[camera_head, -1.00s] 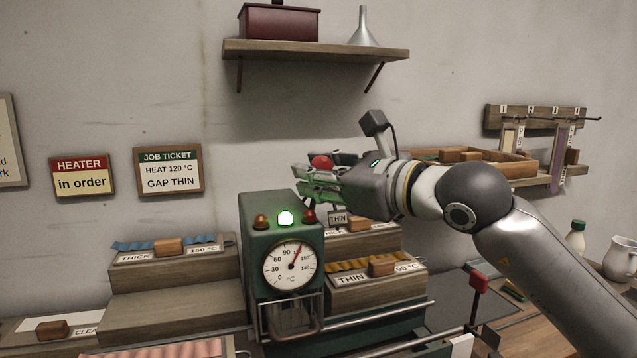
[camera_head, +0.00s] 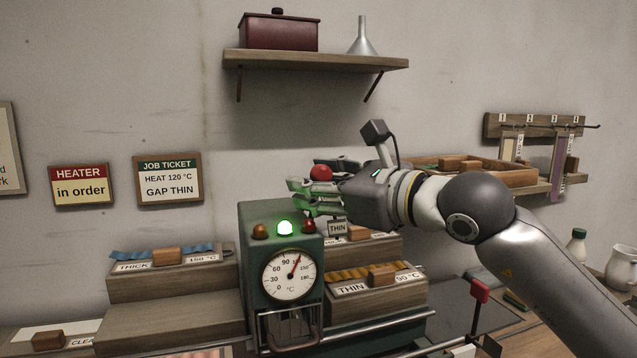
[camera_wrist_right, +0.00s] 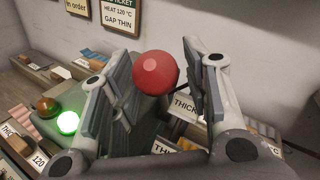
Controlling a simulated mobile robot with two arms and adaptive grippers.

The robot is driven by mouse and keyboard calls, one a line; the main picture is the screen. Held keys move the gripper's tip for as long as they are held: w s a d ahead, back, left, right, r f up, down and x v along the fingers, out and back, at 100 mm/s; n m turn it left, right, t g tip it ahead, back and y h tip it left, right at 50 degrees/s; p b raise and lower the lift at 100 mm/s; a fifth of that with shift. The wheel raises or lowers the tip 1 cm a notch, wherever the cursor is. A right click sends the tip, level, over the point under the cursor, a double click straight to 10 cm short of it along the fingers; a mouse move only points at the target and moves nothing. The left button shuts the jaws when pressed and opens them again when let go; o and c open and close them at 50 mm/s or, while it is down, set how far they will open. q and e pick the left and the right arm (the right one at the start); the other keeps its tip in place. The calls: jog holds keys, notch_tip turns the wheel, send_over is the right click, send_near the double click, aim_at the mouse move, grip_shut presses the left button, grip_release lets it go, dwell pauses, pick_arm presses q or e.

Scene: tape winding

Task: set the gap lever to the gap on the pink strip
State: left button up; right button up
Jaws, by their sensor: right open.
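The gap lever's red ball knob (camera_head: 320,172) stands above the green machine (camera_head: 255,228). My right gripper (camera_head: 308,181) is open around the knob. In the right wrist view the knob (camera_wrist_right: 155,73) sits between the two spread fingers, with a visible gap to the right finger; contact on the left is unclear. The lever's shaft is mostly hidden. The pink strip (camera_head: 212,353) is barely in view at the bottom edge. My left gripper is not in view.
A job ticket (camera_head: 169,178) reads HEAT 120 °C, GAP THIN. The green lamp (camera_head: 285,228) is lit and the dial (camera_head: 289,274) reads above 90. Stepped wooden blocks (camera_head: 172,272) flank the machine. A shelf (camera_head: 315,58) hangs above the arm.

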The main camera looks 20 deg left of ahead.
jog(key=v, duration=1.2)
jog(key=shift+w, duration=0.15)
